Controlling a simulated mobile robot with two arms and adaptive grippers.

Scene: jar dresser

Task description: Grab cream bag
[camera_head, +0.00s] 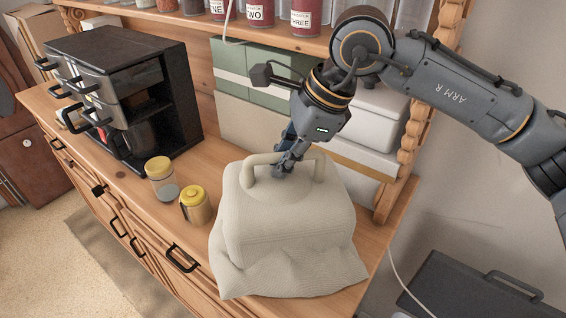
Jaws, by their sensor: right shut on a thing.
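The cream bag (287,228) sits on the right end of the wooden dresser top, with its soft front hanging near the front edge. Its handle (261,158) arches up at the top. My right gripper (286,168) points down from above at the top of the bag and is shut on it by the handle. The fingertips are partly hidden, so the exact grip spot is hard to see. My left gripper is not in this view.
A black coffee machine (130,90) is further left. Boxes (240,120) stand behind the bag. A shelf of labelled jars (260,12) hangs above. A dark case (470,285) is at lower right.

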